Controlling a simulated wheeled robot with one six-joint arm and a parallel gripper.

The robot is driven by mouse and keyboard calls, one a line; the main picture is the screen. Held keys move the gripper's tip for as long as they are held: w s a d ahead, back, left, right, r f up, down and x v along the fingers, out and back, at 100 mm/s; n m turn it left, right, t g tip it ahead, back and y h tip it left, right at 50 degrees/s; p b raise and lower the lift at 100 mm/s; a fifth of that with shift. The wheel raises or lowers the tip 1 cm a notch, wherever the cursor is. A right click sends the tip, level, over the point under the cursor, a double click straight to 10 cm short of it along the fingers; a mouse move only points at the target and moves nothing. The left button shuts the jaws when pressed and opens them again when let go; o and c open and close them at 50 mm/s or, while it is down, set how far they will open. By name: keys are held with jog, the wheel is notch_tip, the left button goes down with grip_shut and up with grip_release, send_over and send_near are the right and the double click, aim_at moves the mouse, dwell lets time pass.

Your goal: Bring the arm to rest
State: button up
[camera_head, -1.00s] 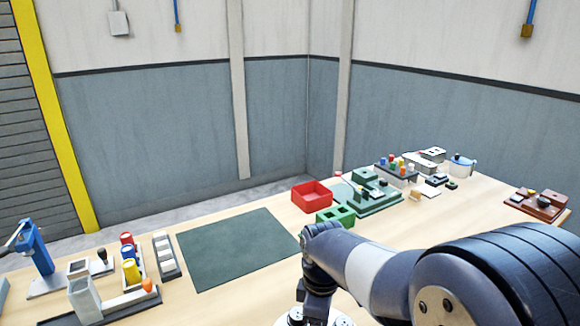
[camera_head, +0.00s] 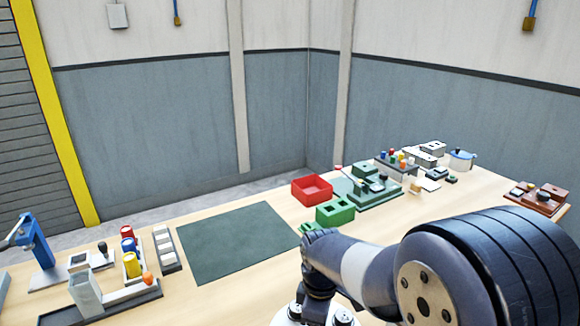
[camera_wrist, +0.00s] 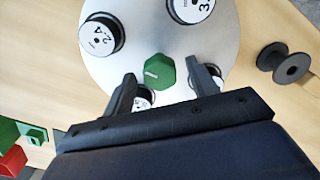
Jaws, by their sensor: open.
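My gripper (camera_wrist: 160,82) is open in the wrist view, its two dark fingers apart. A green hexagonal knob (camera_wrist: 160,71) shows between and just past the fingertips; no contact is visible. The knob sits at the middle of a round white plate (camera_wrist: 140,38) that bears black spools with white numbered tops, one marked 2.4 (camera_wrist: 102,34). Parts of other spools are hidden behind the fingers. In the head view my arm (camera_head: 370,262) is bent at the lower right, and my gripper is hidden there.
A loose black spool (camera_wrist: 284,62) lies right of the plate. In the head view, a dark green mat (camera_head: 235,243) is bare. Fixtures with colored parts (camera_head: 130,262) stand at left; more stand at far right.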

jog(key=m, duration=0.4)
jog(key=shift+r, duration=0.15)
jog(key=m, duration=0.3)
jog(key=shift+m+b, duration=0.4)
jog(key=m, duration=0.2)
jog(key=shift+m, duration=1)
jog(key=shift+r, duration=0.1)
